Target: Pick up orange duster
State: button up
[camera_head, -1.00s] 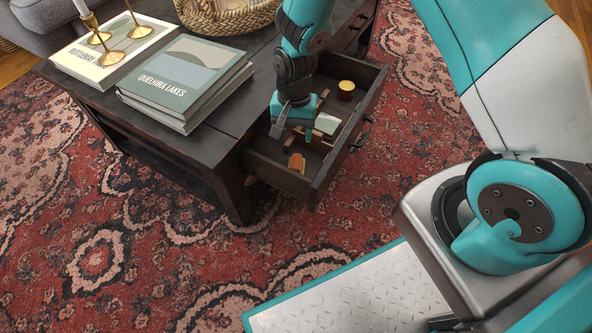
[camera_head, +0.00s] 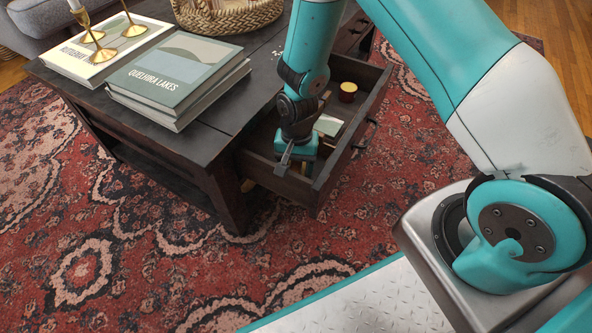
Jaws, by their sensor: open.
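My gripper (camera_head: 295,163) is open and points down into the front end of the open drawer (camera_head: 320,184) of the dark wooden table. The orange duster is not clearly visible now; my gripper and wrist cover the spot in the drawer where a small orange thing lay earlier. I cannot tell whether the fingers are around it or above it.
Also in the drawer are a red jar with a yellowish top (camera_head: 348,92) and a pale box (camera_head: 328,125). Books (camera_head: 180,75) and brass candlesticks (camera_head: 133,27) stand on the tabletop (camera_head: 225,118). The drawer walls closely surround my gripper. Patterned rug (camera_head: 120,240) lies clear in front.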

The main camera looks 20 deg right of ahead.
aim_at(296, 163)
grip_shut()
notch_tip(296, 163, up, 20)
jog(key=p, duration=0.8)
jog(key=shift+p, duration=0.35)
jog(key=c, duration=0.7)
grip_release()
jog(key=shift+c, duration=1.2)
